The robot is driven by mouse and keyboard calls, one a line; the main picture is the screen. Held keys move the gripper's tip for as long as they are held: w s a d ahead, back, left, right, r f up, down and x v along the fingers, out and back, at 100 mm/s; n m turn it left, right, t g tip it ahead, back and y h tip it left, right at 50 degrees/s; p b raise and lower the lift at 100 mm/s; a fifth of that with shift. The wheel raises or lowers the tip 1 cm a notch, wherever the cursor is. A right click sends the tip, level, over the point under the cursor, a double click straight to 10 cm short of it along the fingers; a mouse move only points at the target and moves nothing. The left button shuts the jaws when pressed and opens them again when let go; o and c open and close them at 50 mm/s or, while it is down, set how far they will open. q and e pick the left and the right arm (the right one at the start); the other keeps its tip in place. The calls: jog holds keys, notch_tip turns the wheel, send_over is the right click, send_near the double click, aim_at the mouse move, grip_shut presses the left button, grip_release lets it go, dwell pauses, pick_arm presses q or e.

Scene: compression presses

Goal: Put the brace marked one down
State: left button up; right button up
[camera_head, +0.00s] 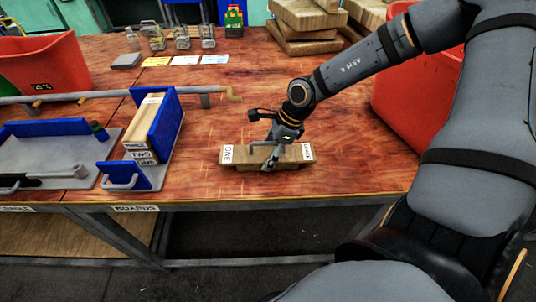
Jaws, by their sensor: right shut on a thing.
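The brace marked "ONE" (240,158) is a wooden block with white labels at both ends. It lies level at the table's front middle. I cannot tell whether its underside touches the table. My right gripper (270,162) reaches down from the right arm and is shut on the brace near its middle, hiding part of it. My left gripper is not in view. Other labelled boards, one reading "TWO", stand in a blue holder (166,128) to the left.
A wooden table (330,180) spans the view. Red bins stand at the left (45,72) and right (425,85). A metal press with a long bar (70,97) sits left. Stacked boards (305,18) and small metal parts (182,40) lie at the back. Table behind the brace is clear.

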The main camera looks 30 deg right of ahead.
jog(key=shift+d, duration=0.1)
jog(key=shift+f+b, duration=0.25)
jog(key=shift+b, duration=0.05)
jog(key=o, duration=1.8)
jog(key=shift+r, duration=0.1)
jog(key=p+v, duration=0.2)
jog(key=v, duration=0.1)
jog(key=p+v, duration=0.2)
jog(key=v, duration=0.1)
jog(key=p+v, duration=0.3)
jog(key=shift+r, duration=0.45)
jog(key=p+v, duration=0.2)
jog(key=p, duration=0.4)
jog(key=shift+s+r, duration=0.1)
jog(key=shift+r, duration=0.15)
jog(key=shift+d+p, duration=0.1)
jog(key=shift+p, duration=0.35)
jog(key=shift+f, duration=0.1)
